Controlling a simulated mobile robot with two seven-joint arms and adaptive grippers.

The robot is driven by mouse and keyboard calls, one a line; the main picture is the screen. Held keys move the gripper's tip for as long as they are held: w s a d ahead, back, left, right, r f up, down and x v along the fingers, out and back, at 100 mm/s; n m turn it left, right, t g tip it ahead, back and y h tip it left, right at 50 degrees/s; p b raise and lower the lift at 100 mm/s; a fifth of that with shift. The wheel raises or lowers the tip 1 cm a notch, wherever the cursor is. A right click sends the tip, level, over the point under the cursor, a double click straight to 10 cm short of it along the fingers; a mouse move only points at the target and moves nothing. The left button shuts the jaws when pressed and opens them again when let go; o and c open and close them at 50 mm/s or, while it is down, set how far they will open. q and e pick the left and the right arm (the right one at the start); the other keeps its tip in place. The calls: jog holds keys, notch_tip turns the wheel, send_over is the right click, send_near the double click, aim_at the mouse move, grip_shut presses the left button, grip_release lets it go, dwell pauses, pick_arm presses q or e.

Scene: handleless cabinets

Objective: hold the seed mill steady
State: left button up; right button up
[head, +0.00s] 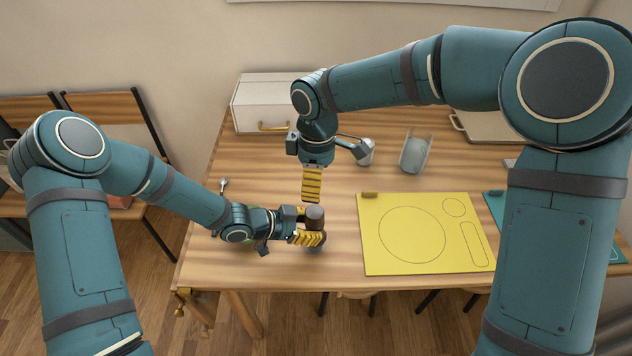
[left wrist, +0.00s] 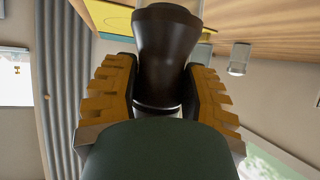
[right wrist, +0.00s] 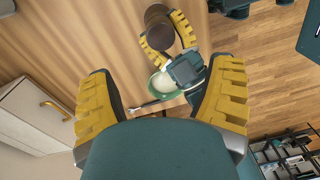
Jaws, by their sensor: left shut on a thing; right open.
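The seed mill (head: 315,216) is a dark brown upright body near the front edge of the wooden table. My left gripper (head: 309,237) is shut on it from the left. In the left wrist view the dark mill (left wrist: 165,55) stands between both yellow finger pads (left wrist: 160,95). My right gripper (head: 312,190) points down, open and empty, above and just behind the mill. In the right wrist view its fingers (right wrist: 165,105) are spread, and the mill's round brown top (right wrist: 158,14) shows ahead with my left gripper around it.
A yellow mat (head: 375,235) with drawn outlines lies right of the mill. A white box (head: 262,100) with a handle, a small metal cup (head: 366,152) and a clear scoop-shaped container (head: 414,154) stand farther back. A green-rimmed bowl (right wrist: 163,82) lies beside my left gripper. A teal mat (head: 494,206) lies at right.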

aim_at(316, 212)
jog(key=shift+t, duration=0.6)
jog(key=f, duration=1.1)
jog(key=shift+s, duration=0.3)
jog(key=c, duration=1.2)
